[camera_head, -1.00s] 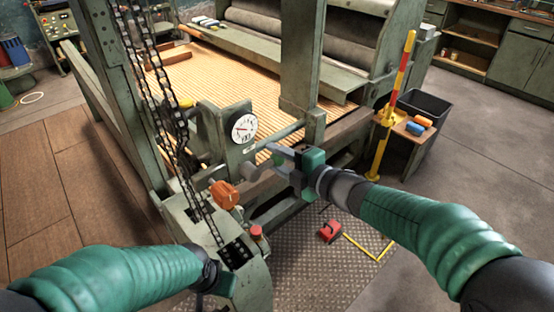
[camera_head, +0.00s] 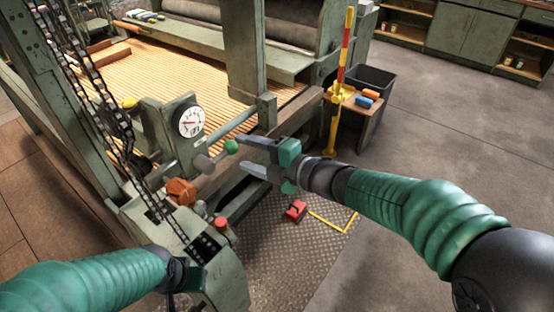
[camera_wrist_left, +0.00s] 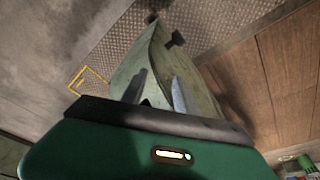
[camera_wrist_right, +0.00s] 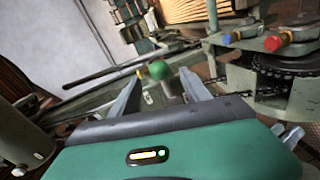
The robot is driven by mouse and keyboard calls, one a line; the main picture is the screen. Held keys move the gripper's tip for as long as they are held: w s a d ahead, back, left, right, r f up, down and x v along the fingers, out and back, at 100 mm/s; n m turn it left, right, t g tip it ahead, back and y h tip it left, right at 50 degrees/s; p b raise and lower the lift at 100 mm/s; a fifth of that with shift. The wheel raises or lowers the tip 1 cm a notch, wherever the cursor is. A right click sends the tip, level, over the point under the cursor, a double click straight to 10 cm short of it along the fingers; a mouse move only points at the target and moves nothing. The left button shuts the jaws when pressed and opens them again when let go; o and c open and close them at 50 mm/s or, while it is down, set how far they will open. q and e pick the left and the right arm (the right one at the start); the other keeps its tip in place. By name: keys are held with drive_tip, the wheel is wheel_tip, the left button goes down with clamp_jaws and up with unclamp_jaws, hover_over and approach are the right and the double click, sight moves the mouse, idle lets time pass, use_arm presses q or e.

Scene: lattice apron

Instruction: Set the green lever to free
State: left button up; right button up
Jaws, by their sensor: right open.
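The green lever shows as a round green knob (camera_head: 231,146) on a short grey arm, below and right of the dial on the machine. My right gripper (camera_head: 243,157) is open, with its fingertips close to the knob. In the right wrist view the green knob (camera_wrist_right: 158,70) appears between and just beyond the two spread fingers (camera_wrist_right: 162,82). I cannot tell whether a finger touches it. My left gripper (camera_wrist_left: 159,82) is open and empty, above the green machine housing (camera_wrist_left: 150,55); in the head view its fingers are hidden. No lever position markings are readable.
An orange knob (camera_head: 181,191) and a red button (camera_head: 221,223) sit near the chain and housing. The white dial (camera_head: 190,122) is behind the lever. A yellow-red post (camera_head: 341,75) stands right.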

drive_tip(key=v, duration=1)
drive_tip(key=shift+s+d+p, duration=0.25)
drive_tip(key=shift+d+p, duration=0.05)
drive_tip(key=shift+p, duration=0.1)
drive_tip(key=w+d+f+m+t+h+p, duration=0.1)
drive_tip(key=w+d+f+m+h+p, duration=0.15)
drive_tip(key=d+m+h, duration=0.35)
drive_tip(key=w+d+f+m+t+h+p, duration=0.15)
drive_tip(key=d+m+h+p, duration=0.25)
drive_tip(key=d+m, duration=0.4)
drive_tip(key=s+f+m+g+h+p, duration=0.1)
drive_tip(key=s+f+m+g, duration=0.2)
drive_tip(key=s, duration=0.3)
drive_tip(key=s+d+f+m+g+h+p, duration=0.1)
drive_tip(key=s+f+m+g+p, duration=0.1)
drive_tip(key=s+m, duration=0.4)
drive_tip(key=s+d+f+m+g+h+p, duration=0.1)
drive_tip(key=s+f+m+g, duration=0.3)
drive_tip(key=s, duration=0.2)
drive_tip(key=shift+s+f, duration=0.2)
drive_tip(key=shift+s, duration=0.2)
